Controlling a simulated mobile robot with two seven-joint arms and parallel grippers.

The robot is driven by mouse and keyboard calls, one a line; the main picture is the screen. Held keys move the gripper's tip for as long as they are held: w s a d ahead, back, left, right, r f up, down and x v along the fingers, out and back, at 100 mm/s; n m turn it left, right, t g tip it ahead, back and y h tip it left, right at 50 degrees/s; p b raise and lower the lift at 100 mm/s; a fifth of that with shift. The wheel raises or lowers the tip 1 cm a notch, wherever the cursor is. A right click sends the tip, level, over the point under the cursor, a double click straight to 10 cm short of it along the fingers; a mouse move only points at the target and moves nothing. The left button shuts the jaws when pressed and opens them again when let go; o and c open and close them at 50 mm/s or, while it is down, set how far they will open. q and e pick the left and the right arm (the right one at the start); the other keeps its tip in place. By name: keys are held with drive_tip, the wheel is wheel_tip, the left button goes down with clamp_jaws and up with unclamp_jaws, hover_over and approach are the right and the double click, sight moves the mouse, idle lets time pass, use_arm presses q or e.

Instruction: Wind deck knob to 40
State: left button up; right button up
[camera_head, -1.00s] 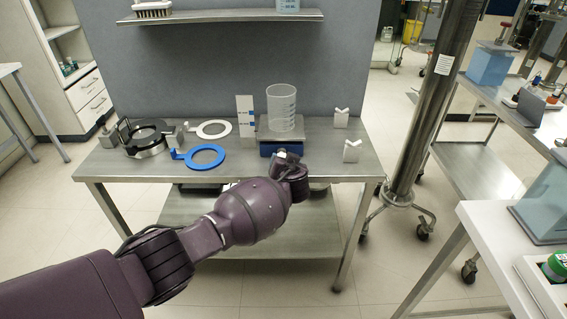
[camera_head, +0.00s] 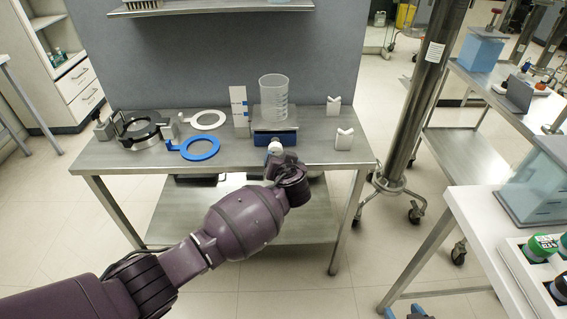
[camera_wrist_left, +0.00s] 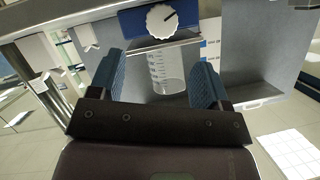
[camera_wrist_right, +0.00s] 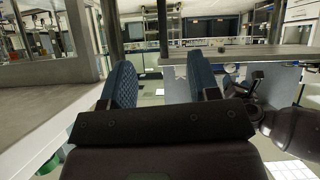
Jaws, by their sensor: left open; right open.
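The deck is a blue-fronted box with a steel top (camera_head: 287,138) on the steel table. Its white round knob (camera_head: 274,147) faces me. In the left wrist view the knob (camera_wrist_left: 161,21) has a scalloped edge and a dark line pointing to the upper right; no numbers are readable. My left gripper (camera_wrist_left: 158,62) is open and empty, in front of the deck and apart from the knob. In the head view its own wrist hides its fingers. My right gripper (camera_head: 408,314) barely shows at the bottom edge; its wrist view shows it open and empty (camera_wrist_right: 160,75).
A clear beaker (camera_head: 273,90) stands on the deck. A steel column (camera_head: 425,90) and white bench (camera_head: 475,220) stand right.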

use_arm(q)
drive_tip(key=shift+v, duration=1.45)
